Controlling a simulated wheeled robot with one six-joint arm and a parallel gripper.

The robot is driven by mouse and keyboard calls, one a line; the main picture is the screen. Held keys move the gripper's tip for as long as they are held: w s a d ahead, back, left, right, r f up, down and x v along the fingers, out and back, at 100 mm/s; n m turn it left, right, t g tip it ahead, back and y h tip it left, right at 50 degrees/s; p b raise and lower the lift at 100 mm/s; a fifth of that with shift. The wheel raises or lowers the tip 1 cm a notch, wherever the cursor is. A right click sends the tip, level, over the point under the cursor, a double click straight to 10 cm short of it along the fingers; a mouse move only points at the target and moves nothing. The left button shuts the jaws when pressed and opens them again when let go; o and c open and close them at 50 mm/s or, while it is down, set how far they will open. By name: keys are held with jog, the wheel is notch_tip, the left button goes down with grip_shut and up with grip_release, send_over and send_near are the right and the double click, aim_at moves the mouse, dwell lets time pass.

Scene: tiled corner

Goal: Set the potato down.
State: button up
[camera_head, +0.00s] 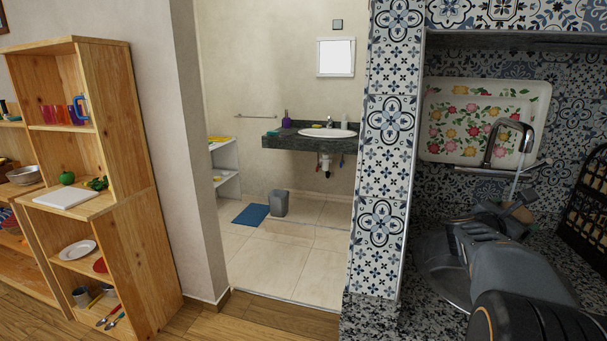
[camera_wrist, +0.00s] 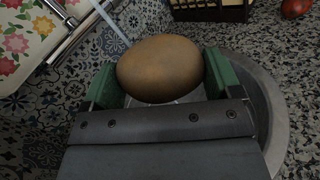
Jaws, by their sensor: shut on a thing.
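The brown, oval potato (camera_wrist: 160,68) sits crosswise between the two green finger pads of my gripper (camera_wrist: 160,76) in the wrist view. The gripper is shut on it, a pad at each end. In the head view my gripper (camera_head: 511,207) is over the round metal sink (camera_head: 446,268), below the tap (camera_head: 507,136). The sink rim (camera_wrist: 270,105) curves behind the right finger in the wrist view. A pale stream of water (camera_wrist: 110,24) falls close to the potato's upper left; I cannot tell whether it touches it. My arm hides part of the sink.
A flowered tray (camera_head: 433,128) leans on the tiled wall behind the tap. A black rack (camera_head: 588,205) stands right of the sink. A reddish round item (camera_wrist: 296,8) lies on the speckled counter (camera_head: 368,318). Some counter is bare left of the sink.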

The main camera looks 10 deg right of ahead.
aim_at(506, 205)
jog(key=w+d+p, duration=0.4)
jog(key=w+p, duration=0.2)
jog(key=s+a+p, duration=0.1)
jog(key=s+p, duration=0.1)
jog(key=s+a, duration=0.1)
jog(key=s, duration=0.1)
jog(key=shift+a+p, duration=0.35)
jog(key=shift+p, duration=0.05)
jog(key=shift+s+a, duration=0.1)
jog(key=shift+s, duration=0.15)
jog(key=shift+r, duration=0.15)
